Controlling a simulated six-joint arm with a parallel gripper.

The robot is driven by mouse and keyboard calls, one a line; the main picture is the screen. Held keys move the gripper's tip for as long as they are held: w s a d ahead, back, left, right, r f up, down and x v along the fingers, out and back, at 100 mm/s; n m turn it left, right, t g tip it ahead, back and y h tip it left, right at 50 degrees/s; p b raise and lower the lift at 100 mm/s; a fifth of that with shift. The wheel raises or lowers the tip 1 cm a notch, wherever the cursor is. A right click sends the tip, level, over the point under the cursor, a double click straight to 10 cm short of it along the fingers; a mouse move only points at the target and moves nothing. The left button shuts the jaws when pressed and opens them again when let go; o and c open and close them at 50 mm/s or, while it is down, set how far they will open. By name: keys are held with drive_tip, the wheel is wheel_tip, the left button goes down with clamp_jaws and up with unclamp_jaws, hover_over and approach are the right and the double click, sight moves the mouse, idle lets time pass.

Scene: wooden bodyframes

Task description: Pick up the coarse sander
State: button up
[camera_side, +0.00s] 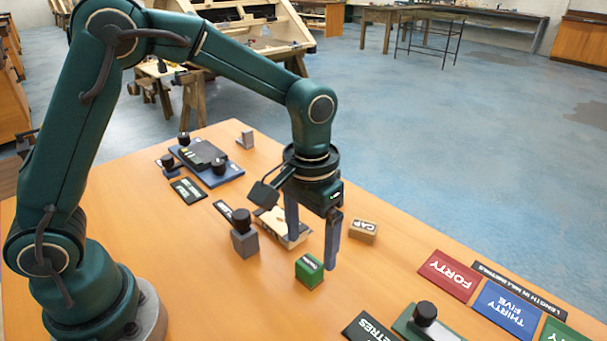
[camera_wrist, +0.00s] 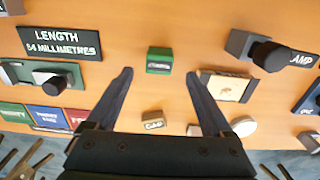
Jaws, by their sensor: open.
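In the wrist view the green block (camera_wrist: 159,54) lies upright in the picture, between and slightly beyond the two fingertips of my gripper (camera_wrist: 159,74). My gripper is open and empty, pointing down, with its fingers spread wide. Neither finger visibly holds the block. Its height above the table is hard to judge.
A tan block marked CAP (camera_side: 362,233) stands right of my gripper. A grey block with a black knob (camera_side: 243,240) and a pale wooden piece (camera_side: 277,227) stand left. A blue fixture (camera_side: 212,165) is behind. Red (camera_side: 449,275) and blue (camera_side: 507,307) labelled plates lie front right.

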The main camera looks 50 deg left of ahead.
sight(310, 263)
drive_tip(key=shift+s+f, duration=0.2)
drive_tip(key=shift+f, duration=2.55)
clamp_jaws()
